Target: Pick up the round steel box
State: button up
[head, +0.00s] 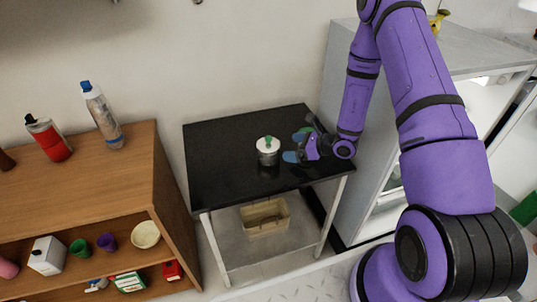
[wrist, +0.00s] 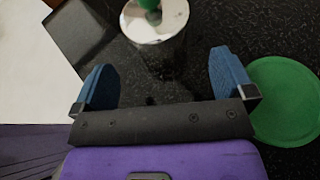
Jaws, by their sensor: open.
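The round steel box (head: 267,151) stands upright on the black tabletop (head: 225,150), with a shiny lid and a green knob on top. In the wrist view the box (wrist: 155,25) is at the top edge, partly cut off, just beyond the fingertips. My gripper (head: 292,156) is to the right of the box in the head view, low over the table. In the wrist view my gripper (wrist: 160,75) has its two blue fingers wide apart, with only dark tabletop between them. It is open and empty, apart from the box.
A flat green round thing (wrist: 285,100) lies on the tabletop beside the right finger. A wooden shelf (head: 90,185) with bottles and cups stands to the left. A tan bin (head: 266,228) sits on the lower shelf. A grey cabinet (head: 340,90) stands right. The tabletop's left part is clear.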

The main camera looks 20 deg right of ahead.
aim_at(276, 147)
jog(key=x, duration=0.7)
jog(key=r+x, duration=0.1)
jog(key=x, duration=0.1)
jog(key=shift+a, duration=0.3)
jog(key=c, duration=0.7)
